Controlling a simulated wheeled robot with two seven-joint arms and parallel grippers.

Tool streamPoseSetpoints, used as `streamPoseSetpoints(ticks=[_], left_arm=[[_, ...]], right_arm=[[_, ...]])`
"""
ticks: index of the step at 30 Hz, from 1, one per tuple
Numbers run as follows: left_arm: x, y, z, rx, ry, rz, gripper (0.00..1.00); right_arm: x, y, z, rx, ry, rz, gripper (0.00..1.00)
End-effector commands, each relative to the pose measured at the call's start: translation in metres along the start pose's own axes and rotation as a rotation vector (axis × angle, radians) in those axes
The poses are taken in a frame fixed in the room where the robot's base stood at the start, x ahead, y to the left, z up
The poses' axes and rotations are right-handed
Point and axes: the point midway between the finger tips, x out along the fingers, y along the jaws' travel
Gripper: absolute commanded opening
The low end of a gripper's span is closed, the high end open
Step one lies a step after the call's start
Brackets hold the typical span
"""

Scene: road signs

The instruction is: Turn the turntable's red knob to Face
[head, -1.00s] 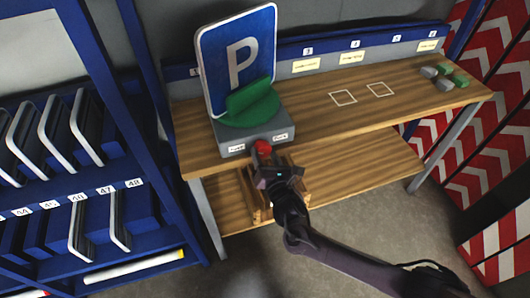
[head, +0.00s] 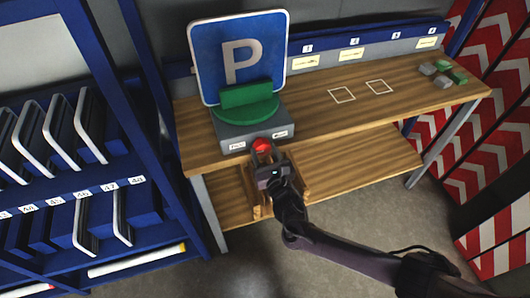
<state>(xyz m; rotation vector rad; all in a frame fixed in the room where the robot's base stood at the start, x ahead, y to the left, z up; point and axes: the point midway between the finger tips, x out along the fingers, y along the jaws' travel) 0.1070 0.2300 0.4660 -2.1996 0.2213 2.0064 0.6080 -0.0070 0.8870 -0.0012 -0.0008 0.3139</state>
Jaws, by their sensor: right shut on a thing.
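The turntable has a grey base (head: 262,133) on the wooden bench, with a green round holder (head: 246,107) on top. A blue square sign with a white P (head: 238,55) stands upright in the holder and faces the front. The red knob (head: 261,144) is on the base's front, between two small white labels whose words are too small to read surely. My right gripper (head: 262,153) is shut on the red knob, its fingers on either side of it. My left gripper is not in view.
The wooden bench (head: 310,119) has two white outlined squares and several grey and green blocks (head: 443,75) at right. A blue rack (head: 60,180) with panels stands left. Red and white chevron boards (head: 470,150) stand right. A wooden crate sits on the lower shelf below the gripper.

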Motion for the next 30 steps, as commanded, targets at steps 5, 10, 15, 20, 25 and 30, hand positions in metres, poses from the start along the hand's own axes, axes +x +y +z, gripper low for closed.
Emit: streamPoseSetpoints(ticks=[5,10,15,20,25,30], left_arm=[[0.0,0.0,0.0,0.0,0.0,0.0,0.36],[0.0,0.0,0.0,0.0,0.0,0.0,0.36],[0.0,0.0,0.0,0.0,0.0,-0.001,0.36],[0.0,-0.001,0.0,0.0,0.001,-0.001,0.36],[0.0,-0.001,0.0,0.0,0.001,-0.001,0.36],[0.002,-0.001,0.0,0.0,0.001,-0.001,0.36]], right_arm=[[-0.001,0.0,-0.002,0.0,0.003,0.001,0.25],[-0.001,0.0,-0.001,0.0,0.003,0.0,0.59],[0.0,0.0,-0.001,0.001,0.002,0.0,0.7],[0.0,0.0,-0.001,0.001,0.001,0.0,0.7],[-0.013,0.0,-0.001,0.002,0.002,0.002,0.7],[-0.043,-0.001,-0.003,0.002,0.004,0.001,0.7]])
